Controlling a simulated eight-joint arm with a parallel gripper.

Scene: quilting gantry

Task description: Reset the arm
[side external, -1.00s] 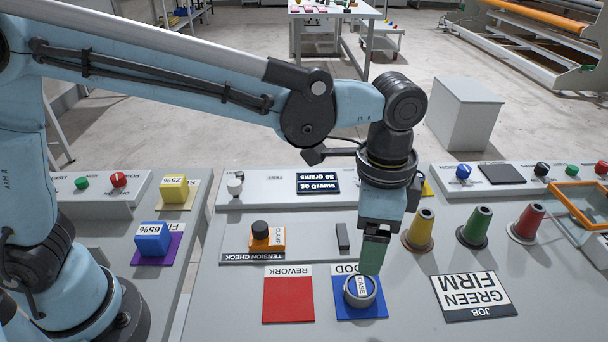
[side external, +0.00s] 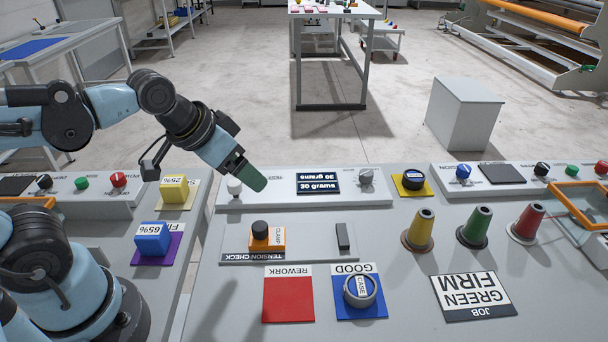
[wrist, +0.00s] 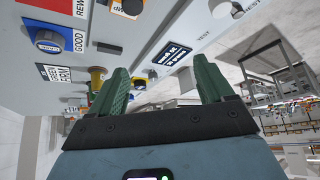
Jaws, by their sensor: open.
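My gripper (side external: 252,178) is raised in the side external view, above the white knob at the left end of the gauge panel. Its green fingers also show in the wrist view (wrist: 162,90), spread apart with nothing between them. The round grey bobbin case (side external: 359,291) sits on the blue GOOD pad (side external: 375,311), clear of my gripper. The red REWORK pad (side external: 289,300) beside it is bare.
The orange clamp block (side external: 268,238) stands on the tension check plate. Yellow (side external: 422,229), green (side external: 476,226) and red (side external: 528,222) cones stand at the right, behind the GREEN FIRM job card (side external: 474,295). Yellow (side external: 174,190) and blue (side external: 152,238) blocks are on the left table.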

